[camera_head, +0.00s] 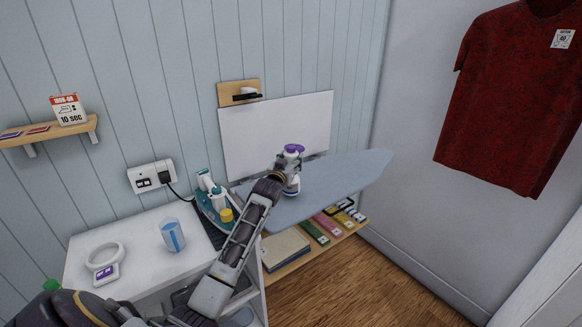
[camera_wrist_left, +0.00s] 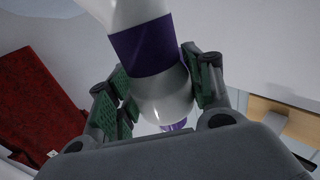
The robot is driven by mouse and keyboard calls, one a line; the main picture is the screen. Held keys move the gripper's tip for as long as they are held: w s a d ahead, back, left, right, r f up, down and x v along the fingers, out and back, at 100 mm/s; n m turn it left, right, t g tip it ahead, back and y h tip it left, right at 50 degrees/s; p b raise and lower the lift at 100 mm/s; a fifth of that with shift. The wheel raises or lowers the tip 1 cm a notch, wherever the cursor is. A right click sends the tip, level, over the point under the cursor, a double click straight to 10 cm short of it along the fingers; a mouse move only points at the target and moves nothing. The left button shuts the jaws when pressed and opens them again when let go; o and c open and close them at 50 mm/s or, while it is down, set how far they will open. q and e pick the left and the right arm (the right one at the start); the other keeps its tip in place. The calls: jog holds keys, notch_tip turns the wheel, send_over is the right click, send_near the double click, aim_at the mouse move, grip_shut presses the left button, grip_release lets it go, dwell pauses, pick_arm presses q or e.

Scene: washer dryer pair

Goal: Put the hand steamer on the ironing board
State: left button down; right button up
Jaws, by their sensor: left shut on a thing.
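The hand steamer (camera_head: 293,150) is white with purple parts and shows upright at the end of my left arm, over the near part of the ironing board. My left gripper (camera_head: 283,172) is shut on it. In the left wrist view the steamer's white body with a purple band (camera_wrist_left: 144,45) lies between the green finger pads of my left gripper (camera_wrist_left: 160,92). The ironing board (camera_head: 335,180) is blue-grey and stretches to the right. I cannot tell whether the steamer's base touches it. My right gripper is not in view.
A teal iron (camera_head: 212,195) stands left of the board on a white cabinet top (camera_head: 140,237), with a blue-white cup (camera_head: 173,234) and a white ring-shaped thing (camera_head: 105,257). A shelf with coloured boxes (camera_head: 322,229) is under the board. A red shirt (camera_head: 510,95) hangs at right.

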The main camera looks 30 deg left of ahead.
pick_arm(q)
jog(key=shift+f, duration=1.05)
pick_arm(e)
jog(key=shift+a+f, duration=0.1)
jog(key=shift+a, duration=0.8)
pick_arm(q)
jog(key=c, duration=1)
grip_release()
jog(key=shift+f, duration=0.2)
jog(key=o, duration=0.4)
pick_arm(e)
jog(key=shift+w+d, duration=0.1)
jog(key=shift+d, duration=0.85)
pick_arm(q)
jog(key=shift+r, duration=0.1)
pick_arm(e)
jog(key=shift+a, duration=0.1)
